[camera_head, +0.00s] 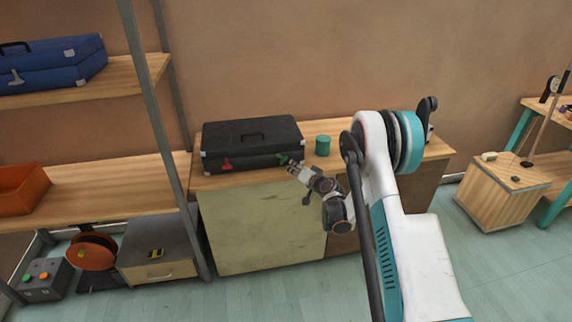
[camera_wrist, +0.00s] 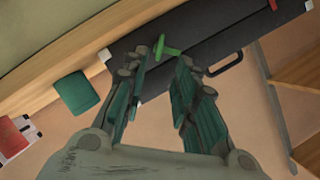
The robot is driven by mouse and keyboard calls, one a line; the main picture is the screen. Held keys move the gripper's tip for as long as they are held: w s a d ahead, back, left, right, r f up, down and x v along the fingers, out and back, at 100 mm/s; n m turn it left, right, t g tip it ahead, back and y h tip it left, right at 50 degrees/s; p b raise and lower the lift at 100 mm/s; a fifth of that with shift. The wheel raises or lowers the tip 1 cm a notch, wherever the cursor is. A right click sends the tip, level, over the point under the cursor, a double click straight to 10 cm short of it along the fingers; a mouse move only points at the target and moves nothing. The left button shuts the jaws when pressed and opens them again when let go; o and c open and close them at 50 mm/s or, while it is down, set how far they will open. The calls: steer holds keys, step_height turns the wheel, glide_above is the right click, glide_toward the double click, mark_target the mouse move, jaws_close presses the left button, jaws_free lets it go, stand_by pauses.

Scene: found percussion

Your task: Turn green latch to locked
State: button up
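A black case (camera_head: 252,134) with metal corners lies on the wooden-topped cabinet, and it also shows in the wrist view (camera_wrist: 205,28). The green latch (camera_head: 283,160) is on the right part of its front face; a red latch (camera_head: 227,165) is on the left part. My gripper (camera_head: 291,169) is at the case front, close to the green latch. In the wrist view my gripper (camera_wrist: 160,66) is open, with a gap between its fingers. The green latch (camera_wrist: 172,51) shows in or just beyond that gap. I cannot tell whether a finger touches it.
A teal cup (camera_head: 322,146) stands right of the case; it also shows in the wrist view (camera_wrist: 77,92). A red and white object (camera_wrist: 16,137) lies beyond it. A grey shelf post (camera_head: 162,120) rises left of the cabinet. Open floor (camera_head: 270,295) lies in front.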

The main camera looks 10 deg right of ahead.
mark_target(284, 161)
steer(key=b+x, duration=0.2)
steer(key=x, duration=0.7)
steer(key=shift+w+a+f+b, duration=0.1)
steer(key=shift+w+b, duration=0.25)
jaws_close()
